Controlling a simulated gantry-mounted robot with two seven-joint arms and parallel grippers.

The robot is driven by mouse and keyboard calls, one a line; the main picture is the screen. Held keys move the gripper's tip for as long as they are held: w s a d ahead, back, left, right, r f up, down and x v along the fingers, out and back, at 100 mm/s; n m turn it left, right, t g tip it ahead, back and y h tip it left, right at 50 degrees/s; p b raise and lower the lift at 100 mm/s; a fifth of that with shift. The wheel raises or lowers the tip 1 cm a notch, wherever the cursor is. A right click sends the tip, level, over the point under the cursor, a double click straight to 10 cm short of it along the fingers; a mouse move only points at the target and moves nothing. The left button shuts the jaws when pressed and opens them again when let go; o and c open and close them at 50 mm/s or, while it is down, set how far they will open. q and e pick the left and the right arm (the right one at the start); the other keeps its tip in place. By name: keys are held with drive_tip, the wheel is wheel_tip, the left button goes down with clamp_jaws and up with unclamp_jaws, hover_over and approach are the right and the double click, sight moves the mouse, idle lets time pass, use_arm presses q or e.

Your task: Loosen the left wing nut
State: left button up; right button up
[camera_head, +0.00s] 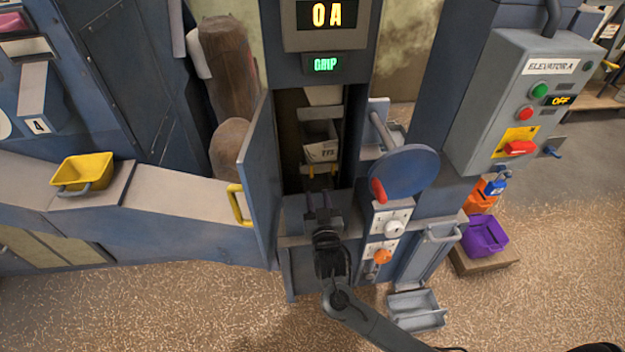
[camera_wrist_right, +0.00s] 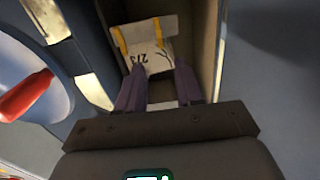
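A grey bucket (camera_head: 318,130) with a pale number label hangs inside the open elevator shaft in the head view. Two small yellow pieces sit at its lower front, a left one (camera_head: 311,171) and a right one (camera_head: 333,169); they look like the wing nuts, but are too small to be sure. The bucket's label (camera_wrist_right: 150,58) and yellow parts (camera_wrist_right: 120,40) also show in the right wrist view, turned over. My right gripper (camera_head: 318,194) is just below and in front of the bucket. Its two fingers (camera_wrist_right: 158,80) are apart with nothing between them. My left gripper is not in view.
The blue door (camera_head: 259,180) with a yellow handle stands open left of the shaft. A blue wheel (camera_head: 405,172) with a red handle is close on the right. A control box (camera_head: 545,95) shows OFF. A yellow bucket (camera_head: 82,172) sits on the left ledge.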

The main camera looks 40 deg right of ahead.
sight(312, 169)
drive_tip(key=b+x, duration=0.1)
drive_tip(key=x, duration=0.9)
drive_tip(key=shift+r, duration=0.1)
clamp_jaws()
